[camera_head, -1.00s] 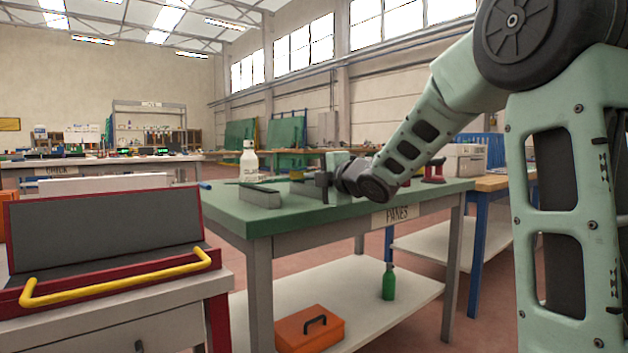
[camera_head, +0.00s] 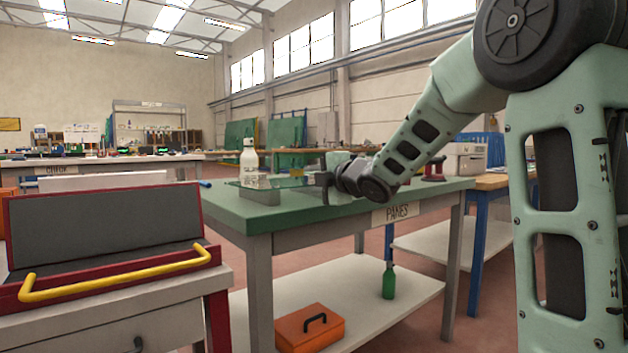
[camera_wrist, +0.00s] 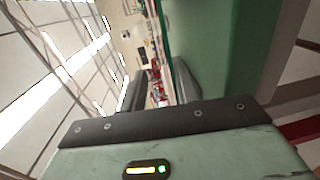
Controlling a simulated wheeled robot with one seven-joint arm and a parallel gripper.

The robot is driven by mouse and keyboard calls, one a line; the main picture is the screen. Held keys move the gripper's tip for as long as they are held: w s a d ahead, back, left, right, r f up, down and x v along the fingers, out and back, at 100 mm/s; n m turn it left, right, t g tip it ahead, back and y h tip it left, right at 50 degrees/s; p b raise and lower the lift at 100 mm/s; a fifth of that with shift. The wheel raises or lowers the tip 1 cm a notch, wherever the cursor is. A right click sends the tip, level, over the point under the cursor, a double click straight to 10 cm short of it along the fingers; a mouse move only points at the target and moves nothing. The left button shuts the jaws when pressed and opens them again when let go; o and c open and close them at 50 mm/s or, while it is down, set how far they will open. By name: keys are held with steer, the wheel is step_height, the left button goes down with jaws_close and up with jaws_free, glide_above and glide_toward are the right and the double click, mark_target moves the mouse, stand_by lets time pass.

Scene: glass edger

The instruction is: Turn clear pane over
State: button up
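The clear pane (camera_head: 290,183) is a thin, see-through sheet with a greenish tint, low over the far part of the green-topped table marked PANES (camera_head: 285,213). It is hard to see against the table. In the wrist view its green edge (camera_wrist: 163,38) runs as a thin line down to my gripper. My gripper (camera_head: 326,182) is at the pane's right side, low over the table. Dark finger parts (camera_wrist: 132,95) show in the wrist view beside the pane's edge. Whether they clamp it is unclear.
A white bottle (camera_head: 249,158) stands behind a grey block (camera_head: 258,195) at the table's left. A red-framed case with a yellow handle (camera_head: 120,275) stands at front left. An orange toolbox (camera_head: 310,328) and green bottle (camera_head: 388,282) are on the lower shelf.

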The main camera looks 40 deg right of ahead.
steer(key=shift+f, duration=0.1)
steer(key=s+r+p, duration=0.2)
steer(key=s+p, duration=0.3)
steer(key=s, duration=1.2)
steer(key=shift+s, duration=0.15)
steer(key=shift+f, duration=0.1)
